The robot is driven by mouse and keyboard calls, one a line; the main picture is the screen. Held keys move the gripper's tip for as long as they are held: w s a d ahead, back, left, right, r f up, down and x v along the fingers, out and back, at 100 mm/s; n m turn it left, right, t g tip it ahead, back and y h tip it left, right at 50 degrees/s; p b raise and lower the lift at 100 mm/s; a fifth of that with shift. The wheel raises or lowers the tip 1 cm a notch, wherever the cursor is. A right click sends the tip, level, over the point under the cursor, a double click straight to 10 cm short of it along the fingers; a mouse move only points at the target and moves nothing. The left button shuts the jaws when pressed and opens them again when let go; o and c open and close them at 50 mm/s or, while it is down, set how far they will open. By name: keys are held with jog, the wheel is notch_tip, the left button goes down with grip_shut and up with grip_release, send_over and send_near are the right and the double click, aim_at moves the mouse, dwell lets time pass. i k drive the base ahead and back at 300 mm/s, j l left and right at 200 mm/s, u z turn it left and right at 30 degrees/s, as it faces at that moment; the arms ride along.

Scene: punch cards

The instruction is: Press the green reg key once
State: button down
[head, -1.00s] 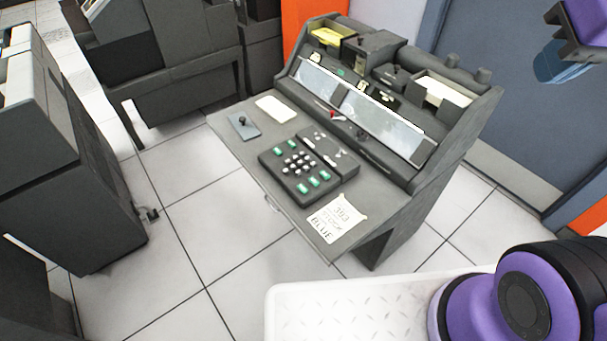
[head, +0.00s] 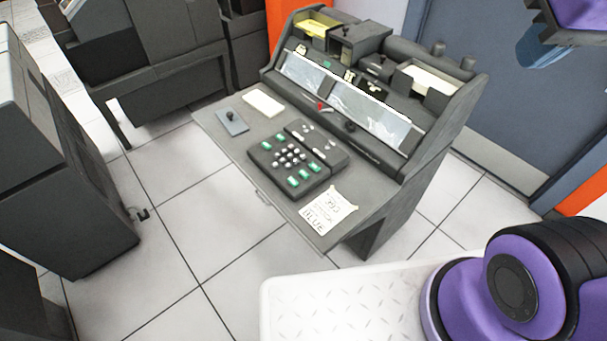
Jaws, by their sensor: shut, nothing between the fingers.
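A dark key unit (head: 268,170) sits on the grey desk top of the punch machine (head: 235,150). It carries several green keys (head: 304,174) around a cluster of small pale round keys (head: 290,156). Two green keys are at its upper left and three along its lower right. The lettering is too small to read, so I cannot tell which one is the reg key. My gripper (head: 541,47), with blue fingers, is at the top right edge, partly cut off. It looks shut and empty, and appears well apart from the keys.
A paper note (head: 328,210) reading "BLUE" lies at the desk's front right corner. A small lever box (head: 232,122) and a pale card (head: 263,103) lie at the left. A dark cabinet (head: 70,170) stands left. Tiled floor (head: 180,260) is free before the desk.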

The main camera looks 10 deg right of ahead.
aim_at(304, 175)
jog(key=j+z, duration=0.3)
jog(key=z, duration=0.15)
jog(key=j+z, duration=0.3)
jog(key=z, duration=0.2)
jog(key=j+z, duration=0.3)
jog(key=z, duration=0.15)
jog(key=k+j+z, duration=0.1)
jog(key=j, duration=0.35)
jog(key=k+j+z, duration=0.1)
jog(key=k+j, duration=0.2)
jog(key=j, duration=0.2)
jog(key=k+j+z, duration=0.1)
jog(key=k+j, duration=0.15)
jog(key=j, duration=0.15)
jog(key=k+j+z, duration=0.1)
jog(key=k+j, duration=0.15)
jog(key=j, duration=0.2)
